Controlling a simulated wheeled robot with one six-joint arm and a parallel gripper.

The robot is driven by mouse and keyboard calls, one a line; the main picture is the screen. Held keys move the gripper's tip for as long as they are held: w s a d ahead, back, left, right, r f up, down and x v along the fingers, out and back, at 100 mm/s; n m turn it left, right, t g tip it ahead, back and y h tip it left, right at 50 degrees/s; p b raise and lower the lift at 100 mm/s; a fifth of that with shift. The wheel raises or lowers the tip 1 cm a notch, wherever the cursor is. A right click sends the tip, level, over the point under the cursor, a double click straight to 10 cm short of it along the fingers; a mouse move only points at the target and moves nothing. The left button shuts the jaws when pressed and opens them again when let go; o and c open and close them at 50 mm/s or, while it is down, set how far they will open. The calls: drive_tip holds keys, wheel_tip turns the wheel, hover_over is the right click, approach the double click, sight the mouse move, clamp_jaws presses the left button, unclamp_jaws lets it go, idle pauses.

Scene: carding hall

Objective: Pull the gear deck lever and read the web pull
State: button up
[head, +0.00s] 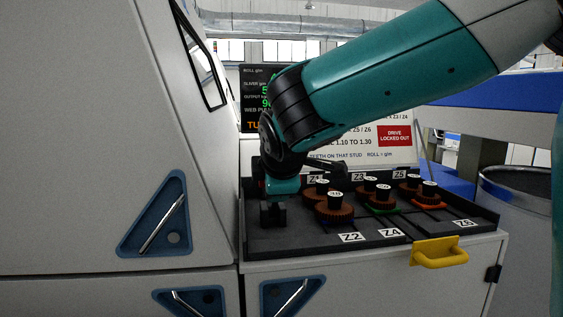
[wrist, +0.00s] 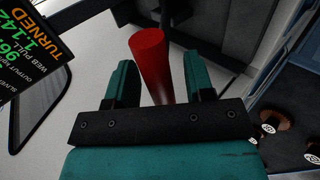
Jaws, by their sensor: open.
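The red lever handle (wrist: 150,62) stands between the fingers of my gripper (wrist: 157,72) in the wrist view. The fingers are open, with visible space on both sides of the lever. In the head view my gripper (head: 280,188) is low over the left end of the black gear deck (head: 290,240), and the lever is hidden there. The display (head: 253,85) is partly covered by my arm in the head view. In the wrist view the display (wrist: 33,38) is tilted and cut off; "WEB PULL" with what looks like 1.142 and an orange "TURNED" show.
Several brown gears (head: 333,210) on studs sit on the deck right of my gripper. A yellow handle (head: 439,252) is on the deck's front edge. A sign reading "DRIVE LOCKED OUT" (head: 395,136) stands behind. A tall grey machine panel (head: 90,110) rises close on the left.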

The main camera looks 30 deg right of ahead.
drive_tip(key=v, duration=1.6)
drive_tip(key=shift+s, duration=0.15)
drive_tip(key=s+a+f+m+g+y, duration=0.1)
drive_tip(key=s+f+m+g+y, duration=0.1)
drive_tip(key=f, duration=0.5)
drive_tip(key=s+a+f+m+g+y, duration=0.1)
drive_tip(key=a+f+g+y, duration=0.1)
drive_tip(key=f, duration=0.5)
drive_tip(key=s+a+f+m+g+y, duration=0.3)
drive_tip(key=s+f+m+g, duration=0.1)
drive_tip(key=s, duration=0.7)
drive_tip(key=shift+f+g, duration=0.7)
drive_tip(key=shift+f, duration=0.2)
